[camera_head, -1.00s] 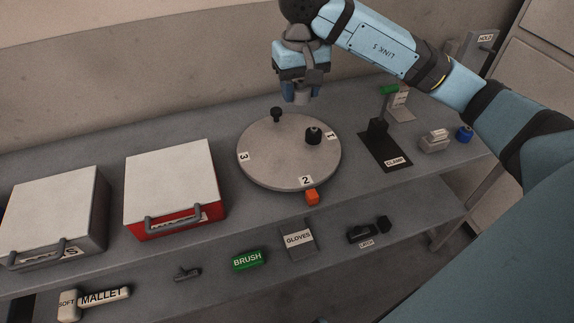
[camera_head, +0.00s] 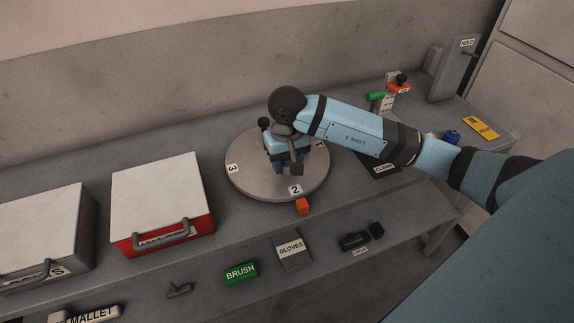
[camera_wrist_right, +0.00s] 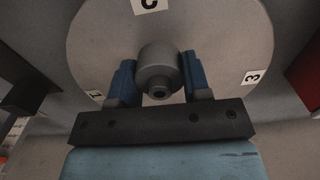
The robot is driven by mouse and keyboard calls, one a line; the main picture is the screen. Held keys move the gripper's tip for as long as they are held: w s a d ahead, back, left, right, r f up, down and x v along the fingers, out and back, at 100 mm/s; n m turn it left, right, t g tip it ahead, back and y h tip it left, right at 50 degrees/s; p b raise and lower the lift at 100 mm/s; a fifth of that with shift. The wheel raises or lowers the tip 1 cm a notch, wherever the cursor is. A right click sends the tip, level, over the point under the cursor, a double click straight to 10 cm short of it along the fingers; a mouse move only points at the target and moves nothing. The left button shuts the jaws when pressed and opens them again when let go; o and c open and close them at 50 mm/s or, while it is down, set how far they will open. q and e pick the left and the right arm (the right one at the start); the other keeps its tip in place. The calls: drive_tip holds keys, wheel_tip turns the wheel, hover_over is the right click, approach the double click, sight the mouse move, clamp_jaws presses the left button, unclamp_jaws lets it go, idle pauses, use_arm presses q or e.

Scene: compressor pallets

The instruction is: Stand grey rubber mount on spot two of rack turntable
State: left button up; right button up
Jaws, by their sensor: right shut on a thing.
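The rack turntable (camera_head: 250,178) is a round grey disc with labels 1, 2 and 3 at its rim; label 2 (camera_head: 295,190) is at the front. My right gripper (camera_head: 287,168) is over the disc, behind label 2. In the right wrist view, its blue fingers (camera_wrist_right: 159,80) are shut on the grey rubber mount (camera_wrist_right: 157,68), a round grey cylinder with a smaller stub. I cannot tell whether the mount touches the disc. In the head view the gripper largely hides it. My left gripper is not in view.
An orange block (camera_head: 303,206) sits in front of label 2. A red box with a white lid (camera_head: 156,190) is to the left. The clamp (camera_head: 384,168) is partly behind my arm.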

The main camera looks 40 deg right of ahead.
drive_tip(key=shift+f, duration=0.95)
drive_tip(key=o, duration=0.9)
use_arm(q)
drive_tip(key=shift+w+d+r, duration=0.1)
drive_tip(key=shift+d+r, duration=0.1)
use_arm(e)
drive_tip(key=shift+r, duration=0.1)
drive_tip(key=shift+r, duration=0.35)
wheel_tip(320, 180, up, 11)
drive_tip(key=shift+f, duration=0.2)
drive_tip(key=shift+r, duration=0.4)
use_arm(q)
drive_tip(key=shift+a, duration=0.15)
